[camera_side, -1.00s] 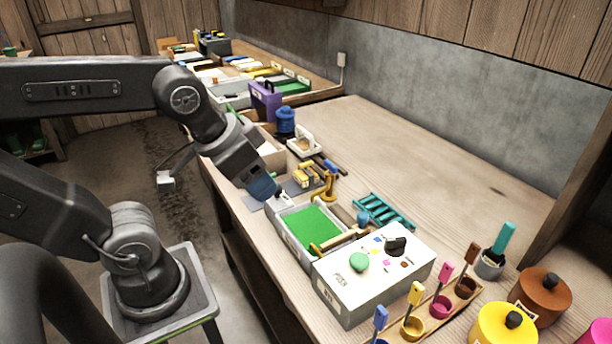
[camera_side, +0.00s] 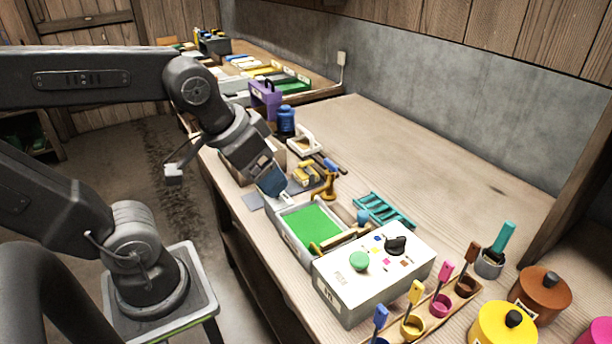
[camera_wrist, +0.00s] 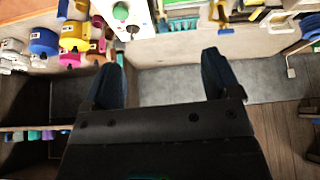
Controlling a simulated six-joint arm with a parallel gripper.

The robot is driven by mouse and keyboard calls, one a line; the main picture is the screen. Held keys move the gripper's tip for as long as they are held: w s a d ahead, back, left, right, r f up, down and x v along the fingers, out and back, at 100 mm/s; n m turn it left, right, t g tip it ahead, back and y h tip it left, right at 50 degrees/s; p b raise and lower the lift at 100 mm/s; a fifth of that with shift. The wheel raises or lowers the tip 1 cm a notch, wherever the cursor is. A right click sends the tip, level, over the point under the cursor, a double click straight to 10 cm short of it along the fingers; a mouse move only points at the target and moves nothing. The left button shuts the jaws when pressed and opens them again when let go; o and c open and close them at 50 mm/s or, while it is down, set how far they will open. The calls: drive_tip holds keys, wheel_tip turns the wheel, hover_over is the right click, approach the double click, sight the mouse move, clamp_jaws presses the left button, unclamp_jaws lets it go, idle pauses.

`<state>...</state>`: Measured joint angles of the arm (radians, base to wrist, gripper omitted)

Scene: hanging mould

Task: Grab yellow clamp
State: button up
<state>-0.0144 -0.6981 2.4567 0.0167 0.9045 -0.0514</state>
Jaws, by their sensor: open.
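A yellow-orange clamp (camera_side: 328,186) stands on the bench behind the grey tray with the green inside, in the side view. My gripper (camera_side: 275,188), with blue fingers, is to the left of the clamp and apart from it. It hangs above the bench near the tray's far left corner. In the wrist view my gripper (camera_wrist: 161,60) is open, with nothing between its two fingers.
The grey tray (camera_side: 283,238) and a white-grey box (camera_side: 345,298) stand in front of the clamp. A teal rack (camera_side: 385,210) lies to its right. A yellow-topped block (camera_side: 306,174) is just left of it. The bench at back right is clear.

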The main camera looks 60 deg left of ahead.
drive_tip(key=w+a+r+n+g+y, duration=0.1)
drive_tip(key=w+a+n, duration=0.2)
drive_tip(key=w, duration=0.3)
drive_tip(key=w+a+n+g+y, duration=0.1)
drive_tip(key=w+a+n, duration=0.25)
drive_tip(key=w, duration=0.25)
drive_tip(key=n+g+y, duration=0.2)
drive_tip(key=n+g, duration=0.1)
drive_tip(key=n, duration=0.8)
hover_over(306, 162)
drive_tip(key=d, duration=0.2)
drive_tip(key=shift+m, duration=0.25)
drive_tip(key=f, duration=2.1)
drive_tip(key=shift+w+a, duration=0.15)
drive_tip(key=shift+w, duration=0.2)
drive_tip(key=shift+s+x, duration=0.2)
drive_tip(key=shift+x, duration=1.3)
drive_tip(key=shift+s+x, duration=0.15)
drive_tip(key=shift+x, duration=1.3)
drive_tip(key=c, duration=1.1)
